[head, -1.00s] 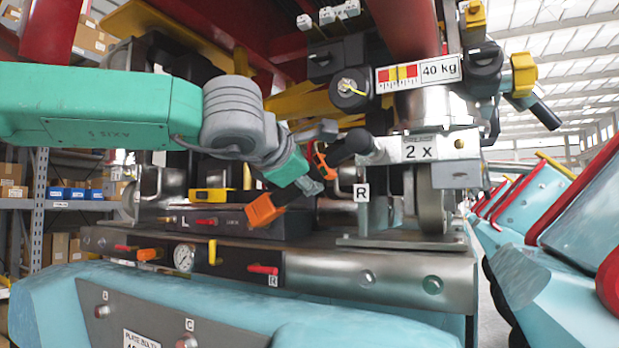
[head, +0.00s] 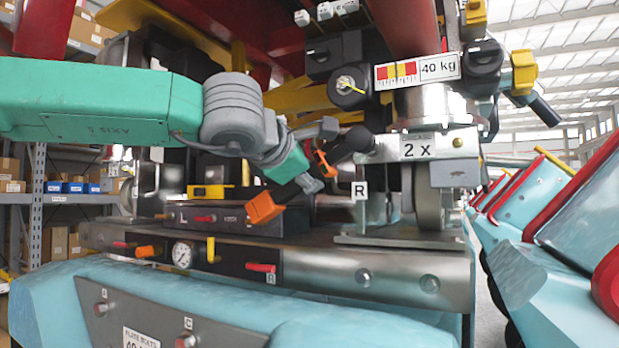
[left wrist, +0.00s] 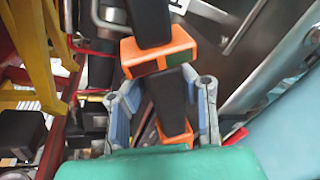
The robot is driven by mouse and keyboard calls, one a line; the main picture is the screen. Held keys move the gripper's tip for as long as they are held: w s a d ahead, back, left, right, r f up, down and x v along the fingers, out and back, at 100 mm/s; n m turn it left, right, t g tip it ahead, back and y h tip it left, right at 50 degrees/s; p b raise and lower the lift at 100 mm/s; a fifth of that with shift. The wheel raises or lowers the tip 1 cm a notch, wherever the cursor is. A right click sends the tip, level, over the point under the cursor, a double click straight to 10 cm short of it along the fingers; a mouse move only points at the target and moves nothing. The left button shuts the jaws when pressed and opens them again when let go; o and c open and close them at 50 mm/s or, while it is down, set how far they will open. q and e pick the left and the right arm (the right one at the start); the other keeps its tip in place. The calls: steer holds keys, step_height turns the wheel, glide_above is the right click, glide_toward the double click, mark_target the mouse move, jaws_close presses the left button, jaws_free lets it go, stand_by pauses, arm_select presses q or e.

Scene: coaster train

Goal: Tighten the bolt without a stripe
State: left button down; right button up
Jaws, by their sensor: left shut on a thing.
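My left gripper (head: 308,184) is shut on an orange and black tool (head: 265,208), under the train's frame. A round bolt with a yellow stripe (head: 350,87) sits on a black housing at upper centre. Bolt A (head: 101,308) and bolt C (head: 186,341) are on the grey plate (head: 125,312) low on the left, apart from the gripper. Whether they carry stripes is too small to tell. My right gripper is out of view.
A pressure gauge (head: 181,254) and coloured levers line the front panel. Red beams hang overhead. Blue cars stand right; shelves stand left.

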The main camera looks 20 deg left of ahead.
arm_select(q)
steer(key=shift+w+r, duration=0.15)
steer(key=shift+r, duration=0.05)
steer(key=shift+w, duration=0.35)
steer(key=shift+w+a+f+p, duration=0.1)
steer(key=shift+w+p, duration=0.35)
steer(key=shift+w, duration=0.05)
steer(key=shift+s, duration=0.1)
steer(key=shift+w+p, duration=0.5)
steer(key=shift+w, duration=0.4)
stand_by(1.8)
steer(key=shift+p, duration=0.3)
stand_by(1.4)
steer(key=shift+s, duration=0.1)
